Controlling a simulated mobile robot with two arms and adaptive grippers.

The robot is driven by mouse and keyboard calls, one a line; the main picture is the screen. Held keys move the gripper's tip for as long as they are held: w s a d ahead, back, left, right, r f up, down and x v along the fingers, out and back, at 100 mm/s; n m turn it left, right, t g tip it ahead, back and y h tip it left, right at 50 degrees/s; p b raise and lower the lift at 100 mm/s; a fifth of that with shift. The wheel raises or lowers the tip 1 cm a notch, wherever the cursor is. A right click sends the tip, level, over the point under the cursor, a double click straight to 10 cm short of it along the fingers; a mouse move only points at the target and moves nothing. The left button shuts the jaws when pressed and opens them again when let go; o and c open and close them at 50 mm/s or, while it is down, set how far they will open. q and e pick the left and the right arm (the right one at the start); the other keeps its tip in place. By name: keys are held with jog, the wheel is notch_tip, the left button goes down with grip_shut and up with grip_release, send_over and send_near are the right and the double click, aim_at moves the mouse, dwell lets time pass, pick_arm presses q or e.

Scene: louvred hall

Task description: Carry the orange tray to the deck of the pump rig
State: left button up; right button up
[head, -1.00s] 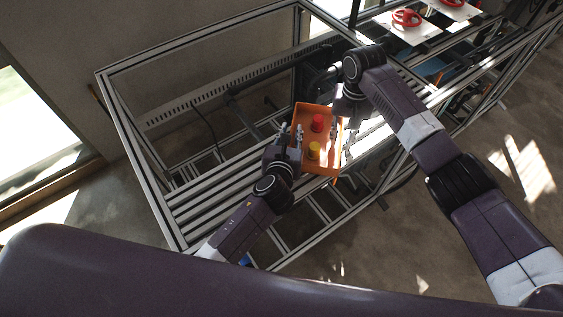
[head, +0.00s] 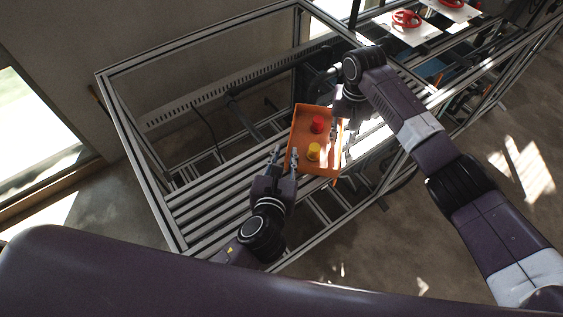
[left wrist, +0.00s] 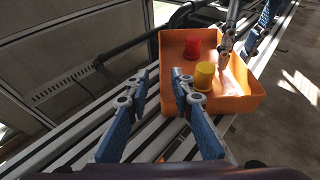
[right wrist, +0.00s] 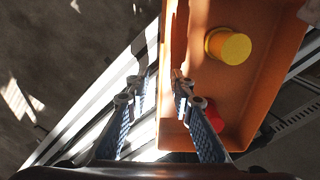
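The orange tray (head: 303,118) lies over the right part of the slatted deck (head: 190,203) of the metal-framed rig, by its front rail. It looks level and holds a red cup-like piece (head: 317,124) and a yellow one (head: 313,152). Whether its whole base touches the slats is hidden.
The rig's upper frame rail (head: 200,38) and uprights surround the deck. A dark hose and pipes lie behind the tray. White plates with red handwheels (head: 406,18) stand at the upper right. The slats left of the tray are clear.

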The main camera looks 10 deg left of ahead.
notch_tip(320, 180, up, 12)
dwell(0.5)
dwell(0.5)
